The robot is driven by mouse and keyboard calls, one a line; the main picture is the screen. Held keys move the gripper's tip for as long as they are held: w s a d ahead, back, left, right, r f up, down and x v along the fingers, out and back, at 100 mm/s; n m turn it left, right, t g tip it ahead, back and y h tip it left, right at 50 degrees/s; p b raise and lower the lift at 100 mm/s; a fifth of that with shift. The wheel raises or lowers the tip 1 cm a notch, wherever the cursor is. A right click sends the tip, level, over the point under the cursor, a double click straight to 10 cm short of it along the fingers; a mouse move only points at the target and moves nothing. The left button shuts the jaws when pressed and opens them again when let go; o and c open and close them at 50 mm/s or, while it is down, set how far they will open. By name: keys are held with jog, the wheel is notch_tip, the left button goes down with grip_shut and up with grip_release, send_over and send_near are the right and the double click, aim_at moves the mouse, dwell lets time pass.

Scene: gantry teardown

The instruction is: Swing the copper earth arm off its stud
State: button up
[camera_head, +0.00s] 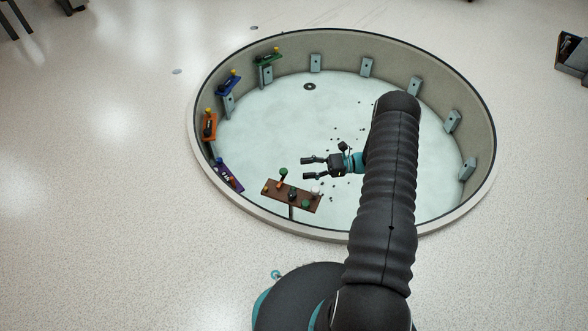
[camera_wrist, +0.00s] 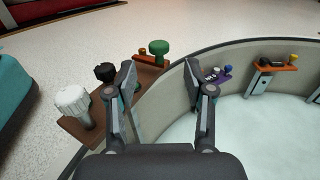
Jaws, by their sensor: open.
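A brown board (camera_head: 272,189) stands on a post inside the near side of the round pit. A copper-orange bar (camera_head: 280,184) with a green knob (camera_head: 283,171) sits near its left end. In the wrist view the copper bar (camera_wrist: 149,61) lies at the board's far end, its green knob (camera_wrist: 158,47) upright beyond the fingertips. I cannot make out the stud. My gripper (camera_head: 306,168) is open and empty, right of the green knob and apart from it. In the wrist view its fingers (camera_wrist: 161,76) are spread, the left one over part of the board.
A white knob (camera_wrist: 72,103) and a black knob (camera_wrist: 106,72) stand on the board left of my fingers. Purple (camera_head: 228,178), orange (camera_head: 209,125), blue (camera_head: 228,84) and green (camera_head: 268,57) panels line the pit wall (camera_head: 340,65). The pale pit floor (camera_head: 270,120) is mostly open, with small dark bits scattered.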

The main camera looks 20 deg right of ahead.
jog(key=shift+s+d, duration=0.2)
jog(key=shift+d, duration=0.7)
jog(key=shift+s+d, duration=0.15)
jog(key=shift+d, duration=0.75)
jog(key=shift+r, duration=0.15)
jog(key=s+a+r+n+g+h+p, duration=0.1)
jog(key=s+a+r+n+g+h, duration=0.15)
jog(key=r, duration=0.75)
jog(key=s+a+r+n+g+h+p, duration=0.15)
jog(key=a+r+n+h, duration=0.25)
jog(key=r, duration=0.7)
jog(key=s+a+r+n+g+h+p, duration=0.1)
jog(key=s+a+r+n+h+p, duration=0.2)
jog(key=r, duration=0.7)
jog(key=s+a+r+n+t+h+p, duration=0.1)
jog(key=s+r+n+t+h, duration=0.2)
jog(key=s+r, duration=0.6)
jog(key=s+a+r+n+t+h+p, duration=0.1)
jog(key=s+r+n+t+h+p, duration=0.1)
jog(key=s+r+n+t+h, duration=0.2)
jog(key=s+r+n+h, duration=0.1)
jog(key=s+r+n, duration=0.2)
jog(key=s+r, duration=0.2)
jog(key=shift+s+a, duration=0.4)
jog(key=shift+s, duration=1.1)
jog(key=shift+n, duration=0.25)
